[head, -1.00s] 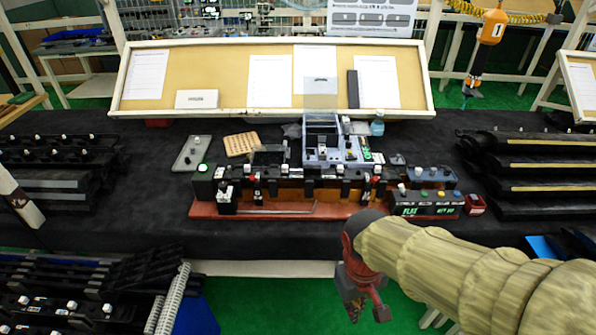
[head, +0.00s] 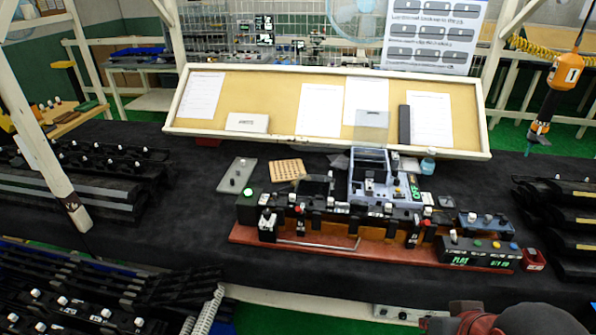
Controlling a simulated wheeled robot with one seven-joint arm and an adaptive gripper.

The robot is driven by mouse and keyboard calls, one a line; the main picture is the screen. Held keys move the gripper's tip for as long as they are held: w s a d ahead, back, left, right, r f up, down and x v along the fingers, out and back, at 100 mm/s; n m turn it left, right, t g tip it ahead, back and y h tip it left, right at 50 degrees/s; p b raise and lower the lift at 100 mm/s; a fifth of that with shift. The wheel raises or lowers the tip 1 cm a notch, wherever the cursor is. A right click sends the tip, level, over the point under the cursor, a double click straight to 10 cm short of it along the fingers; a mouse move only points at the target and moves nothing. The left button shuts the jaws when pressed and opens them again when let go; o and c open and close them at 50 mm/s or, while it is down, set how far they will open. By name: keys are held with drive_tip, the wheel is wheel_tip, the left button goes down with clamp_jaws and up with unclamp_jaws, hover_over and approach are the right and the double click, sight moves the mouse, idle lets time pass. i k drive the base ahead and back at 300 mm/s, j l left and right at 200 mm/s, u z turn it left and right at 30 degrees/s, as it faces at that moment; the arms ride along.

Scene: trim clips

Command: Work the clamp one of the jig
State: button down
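The jig is a long row of dark blocks on a red-brown base (head: 330,258), in the middle of the table. Small upright clamp-like parts with red and black pieces stand along its front, one left of centre (head: 299,216) and one to the right (head: 428,232). I cannot tell which is clamp one, or whether any is open or closed. A thin metal rod lies along the front of the base. Only a dark and reddish end part of my arm shows at the bottom right edge, in front of the table and apart from the jig. My gripper's fingers are out of view.
A blue-grey fixture (head: 368,175) stands behind. Racks of dark trim (head: 100,315) fill the lower left, and more stand at right. Bare black cloth lies left of the jig.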

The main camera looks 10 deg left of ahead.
sight(299, 210)
drive_tip(key=i+j+u, duration=0.4)
drive_tip(key=i+j, duration=0.25)
drive_tip(key=i, duration=0.1)
